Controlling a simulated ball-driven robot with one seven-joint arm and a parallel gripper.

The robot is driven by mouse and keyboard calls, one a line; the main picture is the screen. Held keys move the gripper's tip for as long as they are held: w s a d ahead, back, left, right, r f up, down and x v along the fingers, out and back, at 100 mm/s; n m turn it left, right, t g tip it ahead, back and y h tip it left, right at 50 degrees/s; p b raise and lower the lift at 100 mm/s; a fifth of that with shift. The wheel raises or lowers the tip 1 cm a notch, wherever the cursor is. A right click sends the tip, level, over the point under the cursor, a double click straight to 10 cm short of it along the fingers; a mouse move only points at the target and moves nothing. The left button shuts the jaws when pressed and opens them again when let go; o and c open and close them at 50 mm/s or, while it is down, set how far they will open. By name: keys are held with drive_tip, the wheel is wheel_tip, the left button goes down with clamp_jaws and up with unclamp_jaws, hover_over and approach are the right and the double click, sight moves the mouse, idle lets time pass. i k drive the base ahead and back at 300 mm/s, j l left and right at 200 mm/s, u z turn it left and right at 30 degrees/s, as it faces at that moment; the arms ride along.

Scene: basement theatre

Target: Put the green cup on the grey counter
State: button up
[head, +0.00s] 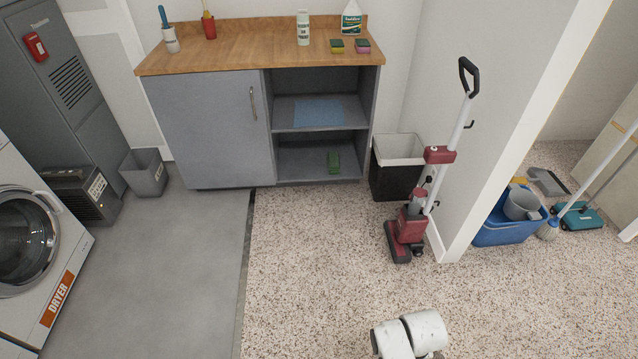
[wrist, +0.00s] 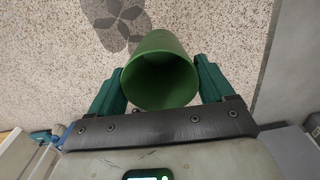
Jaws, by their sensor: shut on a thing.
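The green cup (wrist: 160,80) is between the two teal fingers of my gripper (wrist: 160,66) in the wrist view. My gripper is shut on it, one finger on each side. The cup's open mouth faces the camera and it looks empty inside. Speckled floor shows beyond it. The cup and my gripper are not in the head view. The only grey counter I see is a grey cabinet (head: 205,125) with a wooden top (head: 240,50), against the back wall in the head view.
On the wooden top stand a white bottle (head: 303,28), a jug (head: 351,18), two sponges and two brush holders. A bin (head: 396,165) and red vacuum (head: 407,230) stand right.

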sight(261, 51)
drive_tip(key=i+j+u, duration=0.35)
drive_tip(key=i, duration=0.45)
drive_tip(key=i+u, duration=0.35)
drive_tip(key=i, duration=0.45)
